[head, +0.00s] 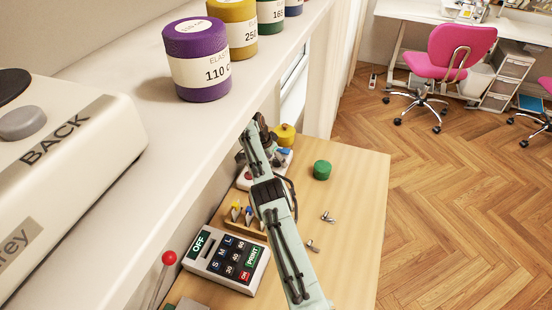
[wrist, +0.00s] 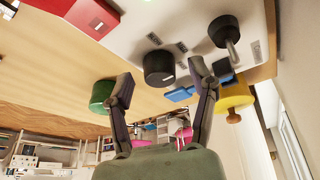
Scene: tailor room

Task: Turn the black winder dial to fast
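The white winder unit (wrist: 190,15) fills the top of the wrist view. A black round dial (wrist: 158,68) with a short white mark sits on its face. Small dark labels lie near the dial; I cannot read them. My gripper (wrist: 163,72) is open, its two dark fingers apart on either side of the dial in the picture. I cannot tell whether either finger touches it. A second black round part (wrist: 224,30) with a metal pin is to the right. In the head view the winder unit (head: 267,168) is partly hidden behind my arm, and the dial cannot be made out.
A green spool (head: 322,170) and a yellow spool (head: 284,135) stand near the unit. A keypad box (head: 226,260) and a wooden holder (head: 238,226) are nearer. A white shelf (head: 180,130) with thread spools overhangs the left. The table's right side (head: 355,220) is mostly clear except small metal pieces.

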